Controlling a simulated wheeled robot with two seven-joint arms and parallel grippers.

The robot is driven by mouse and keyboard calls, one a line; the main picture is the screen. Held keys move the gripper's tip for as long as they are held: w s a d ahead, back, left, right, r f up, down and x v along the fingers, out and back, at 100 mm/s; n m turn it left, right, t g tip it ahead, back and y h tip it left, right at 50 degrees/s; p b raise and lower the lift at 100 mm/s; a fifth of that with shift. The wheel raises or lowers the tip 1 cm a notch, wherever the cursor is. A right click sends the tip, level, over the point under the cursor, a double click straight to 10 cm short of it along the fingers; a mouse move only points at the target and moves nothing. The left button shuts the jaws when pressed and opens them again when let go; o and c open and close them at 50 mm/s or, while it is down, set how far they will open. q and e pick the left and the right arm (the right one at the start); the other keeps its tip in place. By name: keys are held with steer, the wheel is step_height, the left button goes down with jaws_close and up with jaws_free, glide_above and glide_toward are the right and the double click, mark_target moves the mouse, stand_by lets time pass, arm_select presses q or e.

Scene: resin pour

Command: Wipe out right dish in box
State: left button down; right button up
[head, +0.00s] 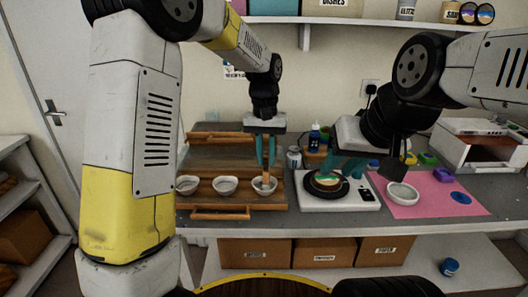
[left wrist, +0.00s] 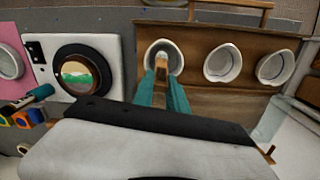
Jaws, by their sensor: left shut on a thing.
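An open wooden box (head: 283,203) on the counter holds three white dishes in a row. The right dish (head: 274,188) is below my left gripper (head: 266,166), whose teal fingers are shut on a light brown wooden tool (head: 266,178). The tool's lower end is inside the right dish; the dish's inner floor is mostly hidden. In the left wrist view the tool (left wrist: 161,68) reaches into that dish (left wrist: 177,58). The middle dish (head: 225,185) and left dish (head: 188,185) stand beside it. My right gripper (head: 343,168) is over the scale; its opening is unclear.
A white scale (head: 313,203) with a dark round holder and a green-and-white patterned piece stands right of the box. A pink mat (head: 430,206) carries a white dish (head: 402,194) and a blue lid. Bottles and coloured cups stand behind. A shelf hangs above.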

arm_select(q)
steer(key=shift+a, duration=0.5)
steer(key=shift+d, duration=0.4)
steer(key=shift+w+d, duration=0.1)
steer(key=shift+d, duration=0.1)
steer(key=shift+w+a, duration=0.1)
steer(key=shift+w, duration=0.3)
steer(key=shift+s+a, duration=0.4)
steer(key=shift+s, duration=0.1)
steer(key=shift+s+d, duration=0.1)
steer(key=shift+d, duration=0.15)
steer(key=shift+w+d, duration=0.2)
steer(key=shift+d, duration=0.05)
steer(key=shift+w, duration=0.3)
steer(key=shift+s+a, duration=0.15)
steer(key=shift+a, duration=0.15)
